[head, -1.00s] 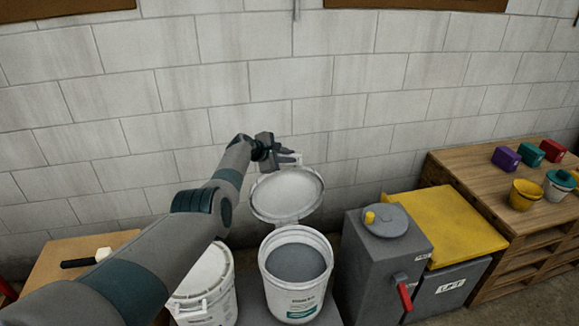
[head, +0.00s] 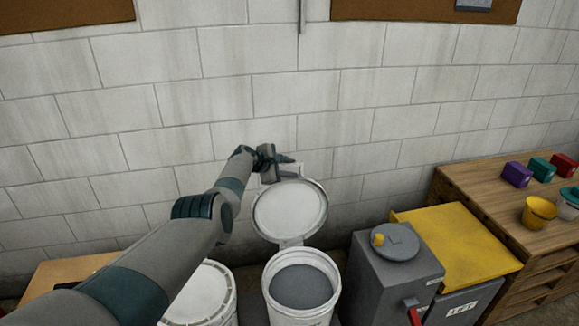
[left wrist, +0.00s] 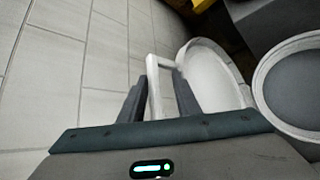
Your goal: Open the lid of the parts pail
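The parts pail (head: 268,308) is a white round bucket with a grey inside, at the bottom middle of the head view. Its white round lid (head: 291,208) stands raised at the back of the rim, joined there by a hinge. The lid also shows in the left wrist view (left wrist: 214,76), beside the pail's mouth. A white loop handle (left wrist: 154,88) sticks out from the lid's far edge. My left gripper (head: 287,168) is at this handle, its fingers apart on either side of one bar, with a gap visible. My right gripper is not in view.
A closed white pail (head: 212,290) stands left of the open one, partly behind my left arm. A grey box (head: 385,270) with a round knob-topped cover and red lever is at right, beside a yellow-lidded bin (head: 460,240) and wooden bench (head: 465,190). The block wall is close behind.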

